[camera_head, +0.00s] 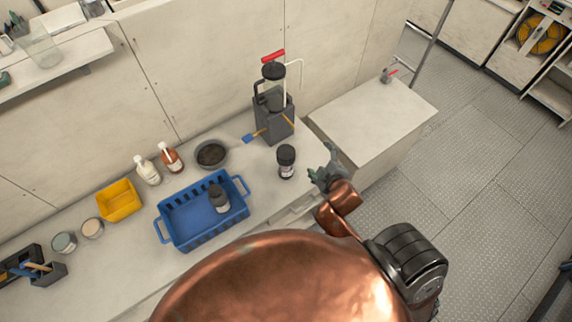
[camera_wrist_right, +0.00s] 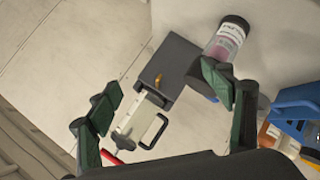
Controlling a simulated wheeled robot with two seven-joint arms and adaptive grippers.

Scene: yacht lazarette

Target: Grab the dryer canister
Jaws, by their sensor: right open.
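A dark cylindrical canister with a black cap and a pale label (camera_head: 286,161) stands upright on the counter, right of the blue basket; I take it as the dryer canister. In the right wrist view the canister (camera_wrist_right: 228,38) is near the top, just beyond one finger, with its lower end partly hidden by it. My right gripper (camera_head: 325,173) is open and empty, a little right of the canister and apart from it. Its two green fingers (camera_wrist_right: 162,88) are spread wide in the wrist view. My left gripper is not in view.
A blue basket (camera_head: 177,240) holds a dark bottle (camera_head: 218,197). A grey pump device with a red handle (camera_head: 276,118) stands behind the canister. A dark bowl (camera_head: 211,154), two bottles and a yellow bin (camera_head: 119,202) are further left. A raised white locker (camera_head: 375,115) is at right.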

